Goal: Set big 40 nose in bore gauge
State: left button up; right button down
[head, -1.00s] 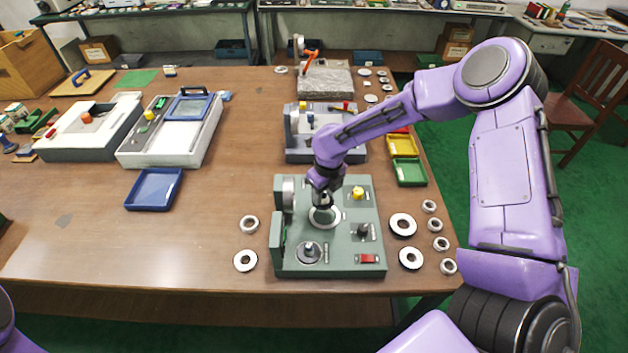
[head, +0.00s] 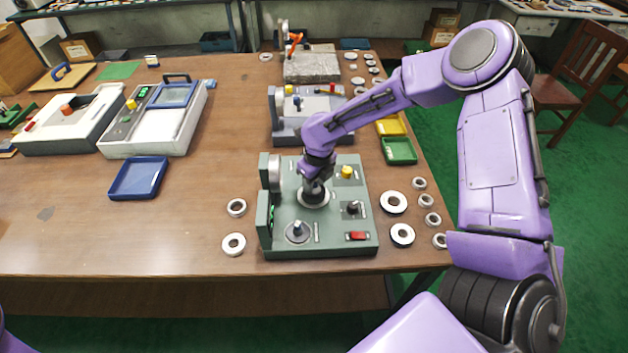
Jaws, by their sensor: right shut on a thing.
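The green bench fixture, which I take for the bore gauge (head: 335,240), stands near the table's front edge. My right gripper (head: 314,197) points down at the pale round seat (head: 314,205) in the middle of its top. The gripper is shut on a piece that it mostly hides, most likely the big 40 nose. I cannot tell whether that piece touches the seat or is still above it. A grey disc with a small post (head: 299,232) lies in front of the seat on the left. My left gripper is not in view.
The fixture also carries a yellow knob (head: 346,172), a black knob (head: 353,208) and a red switch (head: 357,236). Loose bearing rings (head: 393,202) lie right of it and others (head: 234,244) left. A grey-blue fixture (head: 290,130) stands behind.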

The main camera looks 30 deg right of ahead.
jog(key=shift+w, duration=0.15)
dwell(0.3)
jog(key=shift+w+p, duration=0.15)
jog(key=shift+p, duration=0.2)
jog(key=shift+f, duration=0.2)
dwell(0.4)
jog(key=shift+f+b, duration=0.75)
jog(key=shift+f, duration=0.25)
jog(key=c, duration=0.6)
grip_release()
jog(key=shift+r, duration=0.15)
jog(key=r, duration=0.3)
jog(key=s+r, duration=0.1)
jog(key=r, duration=0.3)
jog(key=r+b, duration=0.1)
jog(key=r, duration=0.2)
jog(key=shift+s+d+r, duration=0.1)
jog(key=shift+s+r, duration=0.05)
jog(key=shift+s, duration=0.05)
